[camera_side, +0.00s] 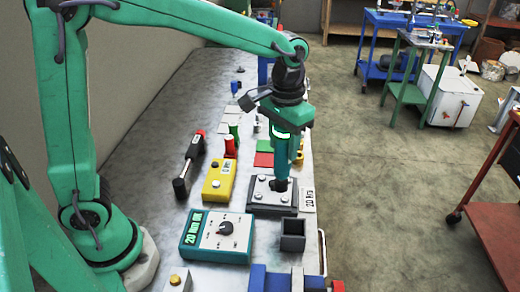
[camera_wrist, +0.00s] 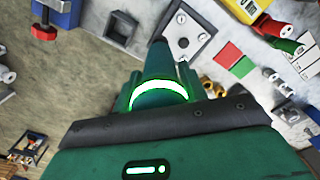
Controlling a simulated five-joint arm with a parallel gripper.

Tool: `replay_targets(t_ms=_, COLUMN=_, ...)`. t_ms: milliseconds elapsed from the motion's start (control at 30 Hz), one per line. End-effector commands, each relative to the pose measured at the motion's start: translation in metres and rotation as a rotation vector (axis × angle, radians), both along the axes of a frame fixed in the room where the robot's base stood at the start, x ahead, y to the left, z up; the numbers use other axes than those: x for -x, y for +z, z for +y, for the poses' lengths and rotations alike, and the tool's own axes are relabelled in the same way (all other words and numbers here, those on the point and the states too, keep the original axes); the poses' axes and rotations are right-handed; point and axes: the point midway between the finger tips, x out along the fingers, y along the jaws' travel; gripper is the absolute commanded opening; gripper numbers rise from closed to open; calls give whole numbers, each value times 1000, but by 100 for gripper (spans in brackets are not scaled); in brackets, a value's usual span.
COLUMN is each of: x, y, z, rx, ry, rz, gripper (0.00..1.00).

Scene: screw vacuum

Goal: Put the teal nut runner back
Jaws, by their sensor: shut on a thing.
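The teal nut runner (camera_side: 283,158) is held upright in my gripper (camera_side: 290,118), with a glowing green ring around its body. Its dark tip is down at the dark plate (camera_side: 262,196) with several bolts; I cannot tell whether it touches. In the wrist view the nut runner (camera_wrist: 155,72) points away toward the same plate (camera_wrist: 190,35). A dark, open-topped square holder (camera_side: 292,236) stands empty in front of the plate. The gripper's fingertips are largely hidden by the tool.
A teal dial box (camera_side: 217,236) with a lit display, a yellow box (camera_side: 218,180) and a black-and-red tool (camera_side: 189,164) are left of the plate. Red and green cylinders stand behind. Blue blocks (camera_side: 270,278) lie at the near edge.

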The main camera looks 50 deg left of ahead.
Motion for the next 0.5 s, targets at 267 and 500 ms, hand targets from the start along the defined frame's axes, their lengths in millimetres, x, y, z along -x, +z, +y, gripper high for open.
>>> replay_targets(t_ms=267, x=23, y=8, z=-60, rx=2, ry=-5, rz=-4, gripper=1)
replay_targets(t_ms=500, x=35, y=10, z=-83, rx=2, ry=-1, rz=-4, gripper=1)
